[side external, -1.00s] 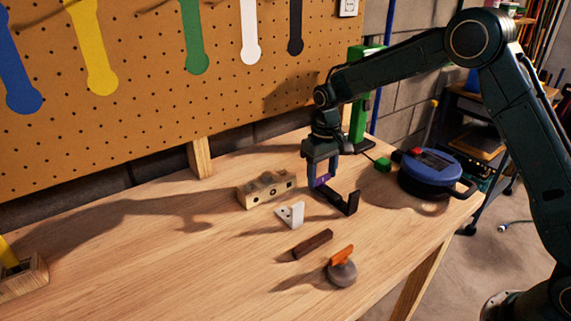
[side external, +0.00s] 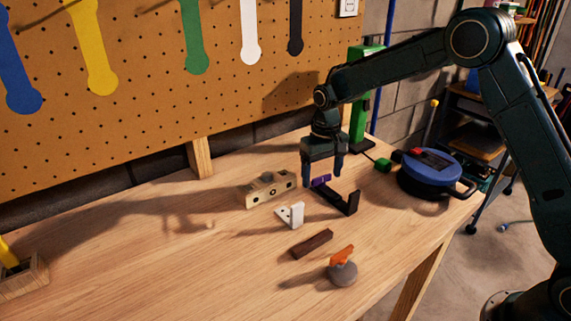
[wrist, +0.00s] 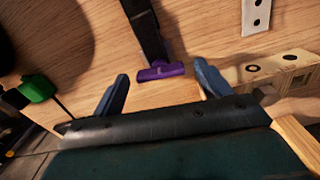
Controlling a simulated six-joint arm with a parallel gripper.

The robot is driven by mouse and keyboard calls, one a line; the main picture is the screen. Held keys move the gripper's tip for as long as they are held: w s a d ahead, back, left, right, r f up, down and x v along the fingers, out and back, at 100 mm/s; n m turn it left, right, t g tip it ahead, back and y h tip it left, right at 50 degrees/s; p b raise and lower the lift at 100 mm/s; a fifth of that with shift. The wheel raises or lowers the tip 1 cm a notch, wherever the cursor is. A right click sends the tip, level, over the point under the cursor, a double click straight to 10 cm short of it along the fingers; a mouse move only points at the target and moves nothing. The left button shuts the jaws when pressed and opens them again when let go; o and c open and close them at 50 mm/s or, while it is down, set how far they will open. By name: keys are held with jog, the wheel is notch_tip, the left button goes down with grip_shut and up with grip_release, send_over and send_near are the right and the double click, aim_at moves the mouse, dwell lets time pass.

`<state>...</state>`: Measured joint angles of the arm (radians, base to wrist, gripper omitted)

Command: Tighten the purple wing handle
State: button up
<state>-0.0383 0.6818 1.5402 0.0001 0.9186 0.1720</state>
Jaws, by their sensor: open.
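The purple wing handle (side external: 320,181) is a small bar at the end of a black L-shaped bracket (side external: 350,203) on the bench. In the wrist view the purple wing handle (wrist: 160,72) lies across the end of the dark bracket arm (wrist: 146,32). My gripper (side external: 322,177) points down over it with its fingers open. In the wrist view the handle appears in the gap between the two blue fingertips (wrist: 161,74), with space on both sides. Whether the tips are level with the handle or above it I cannot tell.
A wooden block with holes (side external: 267,190) and a white bracket (side external: 291,215) stand left of the gripper. A brown bar (side external: 312,244) and an orange handle on a grey base (side external: 342,257) lie in front. A blue round device (side external: 430,172) and green stand (side external: 360,115) are right.

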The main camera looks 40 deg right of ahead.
notch_tip(320, 180, up, 14)
dwell(0.8)
jog(key=shift+f, duration=0.3)
notch_tip(320, 180, down, 14)
jog(key=shift+r, duration=0.25)
dwell(0.7)
jog(key=c, duration=1)
